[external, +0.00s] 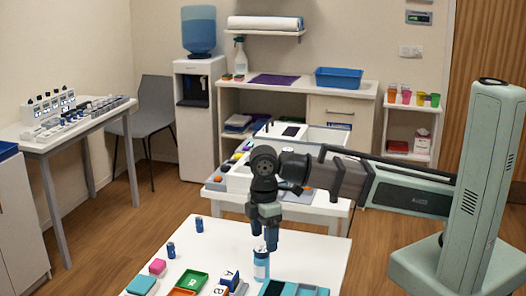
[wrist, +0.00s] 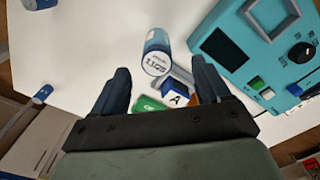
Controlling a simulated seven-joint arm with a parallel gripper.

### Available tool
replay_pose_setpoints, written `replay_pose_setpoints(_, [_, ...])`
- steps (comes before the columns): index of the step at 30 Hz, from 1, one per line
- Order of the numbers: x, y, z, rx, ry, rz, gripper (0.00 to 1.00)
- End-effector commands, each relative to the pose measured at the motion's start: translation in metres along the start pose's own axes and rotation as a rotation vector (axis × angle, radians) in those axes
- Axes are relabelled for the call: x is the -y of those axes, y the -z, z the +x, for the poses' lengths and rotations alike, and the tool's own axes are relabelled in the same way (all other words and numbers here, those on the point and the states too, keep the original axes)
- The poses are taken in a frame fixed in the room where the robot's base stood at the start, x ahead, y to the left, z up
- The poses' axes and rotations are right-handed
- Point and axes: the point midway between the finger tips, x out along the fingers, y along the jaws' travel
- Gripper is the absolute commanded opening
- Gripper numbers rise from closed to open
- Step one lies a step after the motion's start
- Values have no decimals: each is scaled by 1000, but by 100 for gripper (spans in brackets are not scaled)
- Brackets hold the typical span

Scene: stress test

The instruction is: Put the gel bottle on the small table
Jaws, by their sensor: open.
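A blue and white bottle with lettering (external: 261,266), likely the gel bottle, stands on the white front table (external: 220,238). In the wrist view the bottle (wrist: 157,55) shows just beyond and between my fingertips. My gripper (external: 264,246) points down over the bottle, fingers apart. In the wrist view, my gripper (wrist: 160,82) has a finger on each side and holds nothing. The fingertips hide part of the bottle's top in the external view. A low white table (external: 333,212) stands behind; I cannot tell which table is the small one.
A teal device with a dial (wrist: 255,45) lies close to the bottle. A white bin (external: 322,139) stands on the low table behind.

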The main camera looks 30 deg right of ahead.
Motion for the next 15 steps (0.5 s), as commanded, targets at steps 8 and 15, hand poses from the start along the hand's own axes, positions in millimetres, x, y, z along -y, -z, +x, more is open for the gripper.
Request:
replay_pose_setpoints(8, [0, 0, 34, 1, 0, 1, 76])
replay_pose_setpoints(15, [0, 0, 43, 0, 0, 1, 76])
